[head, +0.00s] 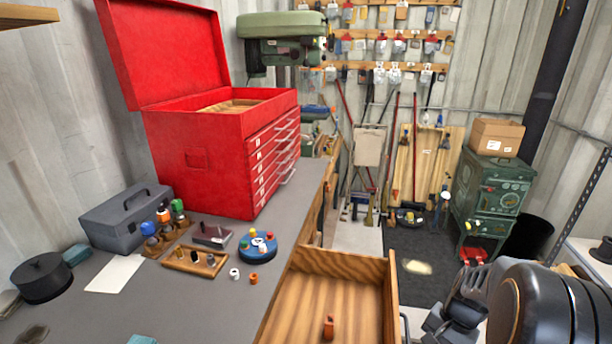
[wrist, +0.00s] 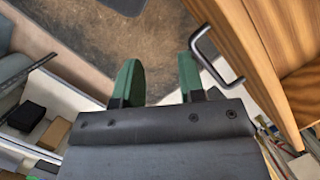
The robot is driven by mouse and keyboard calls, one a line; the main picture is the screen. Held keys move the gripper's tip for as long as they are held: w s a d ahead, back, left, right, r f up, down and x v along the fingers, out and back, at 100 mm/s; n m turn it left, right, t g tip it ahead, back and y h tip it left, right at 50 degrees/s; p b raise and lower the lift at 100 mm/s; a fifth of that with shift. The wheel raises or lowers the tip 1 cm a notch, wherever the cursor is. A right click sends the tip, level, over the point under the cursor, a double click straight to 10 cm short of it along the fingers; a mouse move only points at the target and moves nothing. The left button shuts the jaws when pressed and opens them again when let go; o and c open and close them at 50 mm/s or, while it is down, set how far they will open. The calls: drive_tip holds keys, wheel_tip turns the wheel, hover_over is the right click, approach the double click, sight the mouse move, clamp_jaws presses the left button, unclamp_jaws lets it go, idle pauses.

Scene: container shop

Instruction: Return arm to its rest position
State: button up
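My gripper (wrist: 157,63) shows two green fingers in the wrist view, set well apart with nothing between them. Floor is visible through the gap. In the head view my dark arm (head: 540,305) is at the lower right, to the right of the open wooden drawer (head: 392,290). The drawer's handle (wrist: 205,45) and wooden front show close to the right finger in the wrist view; I cannot tell the exact gap, but the fingers do not hold it.
A small orange-brown piece (head: 328,327) stands in the drawer. The grey bench (head: 215,315) holds a red tool chest (head: 200,160), a grey toolbox (head: 125,215), a blue round holder (head: 257,248) and a wooden rack (head: 195,262). A green stove (head: 490,195) stands behind my arm. Dark floor (head: 425,260) is partly clear.

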drive_tip(key=s+a+r+n+t+h, duration=0.2)
drive_tip(key=a+r+n+t, duration=0.3)
drive_tip(key=a+r+n, duration=0.5)
drive_tip(key=a+r+h+p, duration=0.1)
drive_tip(key=a+r, duration=0.1)
drive_tip(key=a, duration=0.1)
drive_tip(key=shift+a, duration=0.25)
drive_tip(key=shift+s+d, duration=0.1)
drive_tip(key=shift+s, duration=0.05)
